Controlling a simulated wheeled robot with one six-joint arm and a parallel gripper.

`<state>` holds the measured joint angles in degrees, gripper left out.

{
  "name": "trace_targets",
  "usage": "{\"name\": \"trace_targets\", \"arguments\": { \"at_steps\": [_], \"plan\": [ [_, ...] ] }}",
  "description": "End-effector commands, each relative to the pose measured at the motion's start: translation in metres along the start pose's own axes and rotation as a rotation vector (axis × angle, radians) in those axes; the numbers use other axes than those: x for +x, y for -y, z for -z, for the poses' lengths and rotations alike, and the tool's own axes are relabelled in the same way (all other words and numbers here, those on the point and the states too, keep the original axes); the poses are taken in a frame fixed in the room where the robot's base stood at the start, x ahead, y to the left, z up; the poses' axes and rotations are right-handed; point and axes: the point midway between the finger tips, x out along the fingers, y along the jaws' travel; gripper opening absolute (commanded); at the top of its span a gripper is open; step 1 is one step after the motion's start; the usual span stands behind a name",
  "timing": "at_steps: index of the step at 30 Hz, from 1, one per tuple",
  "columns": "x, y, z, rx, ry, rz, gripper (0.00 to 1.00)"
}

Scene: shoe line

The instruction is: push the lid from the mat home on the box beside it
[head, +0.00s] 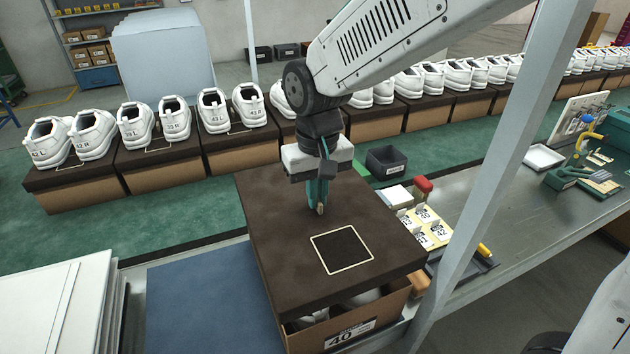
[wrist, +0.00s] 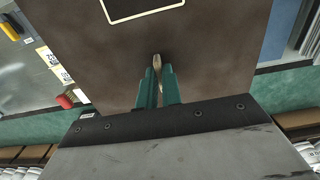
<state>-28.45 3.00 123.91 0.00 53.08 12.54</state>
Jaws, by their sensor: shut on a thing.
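The dark brown lid (head: 290,240), with a pale-outlined square on top, lies over the open box (head: 395,310) labelled 40. A gap shows under the lid's near edge, with white shoes (head: 305,322) visible inside the box. The blue mat (head: 205,290) beside the box is bare where it shows. My gripper (head: 319,207) points down at the lid's top, behind the square. In the wrist view its teal fingers (wrist: 158,82) are closed around a small tan piece (wrist: 157,64) at the lid's surface. I cannot tell what that piece is or whether it touches the lid.
A row of white shoes (head: 145,122) on brown boxes runs along the green line behind. White sheets (head: 60,300) are stacked at front left. Right of the box are number cards (head: 425,225), a red-topped object (head: 422,188) and a grey post (head: 500,170).

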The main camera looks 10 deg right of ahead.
Motion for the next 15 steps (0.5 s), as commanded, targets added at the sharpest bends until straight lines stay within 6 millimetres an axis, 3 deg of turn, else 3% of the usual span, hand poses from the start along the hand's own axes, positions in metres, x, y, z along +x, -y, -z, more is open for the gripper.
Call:
{"name": "trace_targets", "arguments": {
  "at_steps": [15],
  "plan": [
    [0.039,0.001,0.000,-0.002,0.001,0.000,0.00]
  ]
}}
